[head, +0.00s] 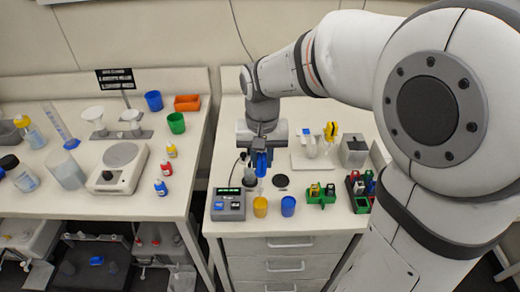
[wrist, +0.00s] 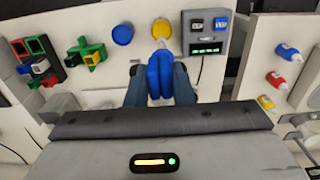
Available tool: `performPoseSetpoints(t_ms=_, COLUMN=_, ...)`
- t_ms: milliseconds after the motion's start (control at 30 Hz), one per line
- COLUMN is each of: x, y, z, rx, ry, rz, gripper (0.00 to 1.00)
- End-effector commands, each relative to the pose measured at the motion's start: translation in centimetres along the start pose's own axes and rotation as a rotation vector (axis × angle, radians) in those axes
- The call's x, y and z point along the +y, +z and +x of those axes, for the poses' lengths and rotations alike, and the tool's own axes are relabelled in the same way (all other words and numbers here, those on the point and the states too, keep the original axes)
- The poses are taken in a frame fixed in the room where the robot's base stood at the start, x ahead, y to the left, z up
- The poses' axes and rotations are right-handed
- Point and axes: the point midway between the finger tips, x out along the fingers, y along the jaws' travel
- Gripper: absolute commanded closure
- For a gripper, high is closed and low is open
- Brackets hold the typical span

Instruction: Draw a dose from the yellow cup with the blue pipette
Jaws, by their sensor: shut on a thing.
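My gripper (wrist: 160,84) is shut on the blue pipette (wrist: 160,70), with a dark finger on each side of it. In the head view my gripper (head: 259,157) holds the blue pipette (head: 261,165) above the right bench, behind the yellow cup. The yellow cup (head: 260,207) stands near the bench's front edge; in the wrist view the yellow cup (wrist: 161,25) lies just beyond the pipette's end, which overlaps its near rim. I cannot tell whether the tip is over the cup. The cup's contents cannot be made out.
A blue cup (head: 288,206) stands right of the yellow cup. A grey device with a display (head: 228,205) stands left of it. Green (head: 320,196) and dark racks with coloured pieces stand farther right. A black disc (head: 281,181) lies behind the cups.

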Motion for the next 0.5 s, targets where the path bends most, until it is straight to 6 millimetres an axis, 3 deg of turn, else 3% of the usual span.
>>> performPoseSetpoints(t_ms=500, x=-0.1, y=0.0, z=3.8, rx=-0.001, ry=0.0, rz=-0.002, gripper=1.0)
